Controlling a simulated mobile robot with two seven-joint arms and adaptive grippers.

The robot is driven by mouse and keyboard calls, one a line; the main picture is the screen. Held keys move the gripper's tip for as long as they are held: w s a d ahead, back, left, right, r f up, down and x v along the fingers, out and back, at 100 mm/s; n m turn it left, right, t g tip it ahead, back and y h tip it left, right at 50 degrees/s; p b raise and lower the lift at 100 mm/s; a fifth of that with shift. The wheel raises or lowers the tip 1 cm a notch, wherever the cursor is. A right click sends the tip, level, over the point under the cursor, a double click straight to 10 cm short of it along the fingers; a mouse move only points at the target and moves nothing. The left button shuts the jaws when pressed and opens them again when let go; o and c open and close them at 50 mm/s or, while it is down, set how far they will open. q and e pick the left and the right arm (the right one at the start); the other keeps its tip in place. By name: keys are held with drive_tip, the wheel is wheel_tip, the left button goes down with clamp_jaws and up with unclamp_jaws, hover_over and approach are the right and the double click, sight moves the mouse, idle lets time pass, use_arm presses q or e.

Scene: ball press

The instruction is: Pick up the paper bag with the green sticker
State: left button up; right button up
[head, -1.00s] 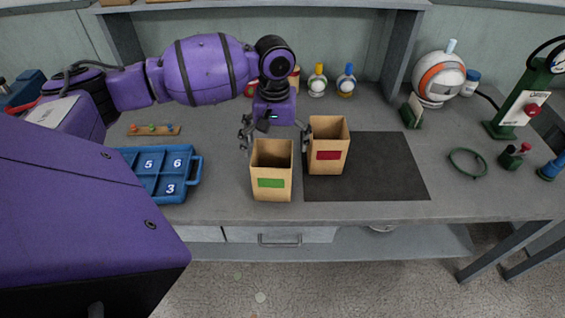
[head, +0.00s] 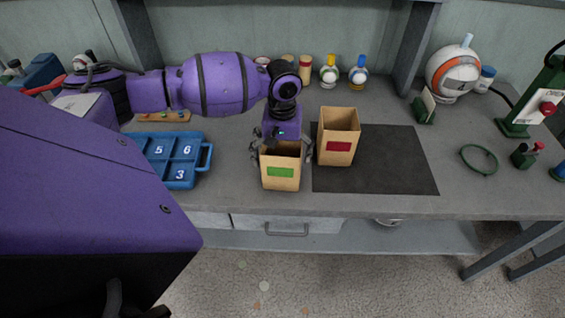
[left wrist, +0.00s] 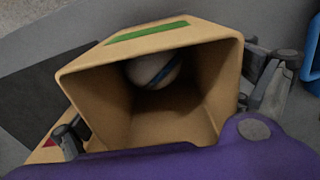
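The paper bag with the green sticker (head: 281,182) stands upright on the table near the front edge. In the left wrist view I look into the open mouth of this bag (left wrist: 215,35); a white ball with a blue stripe (left wrist: 155,70) lies inside. My left gripper (head: 282,147) is over the bag, with one finger on each side of it. The fingers are spread wide; a small gap seems to remain, though contact is hard to judge. They also show on both sides in the left wrist view (left wrist: 168,112). My right gripper is not in view.
A second paper bag with a red sticker (head: 338,130) stands close on the right, by the dark mat (head: 390,170). A blue numbered tray (head: 206,158) lies to the left. A white-orange round machine (head: 452,75) stands back right.

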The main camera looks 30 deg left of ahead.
use_arm(q)
drive_tip(key=shift+r, duration=0.1)
drive_tip(key=c, duration=0.7)
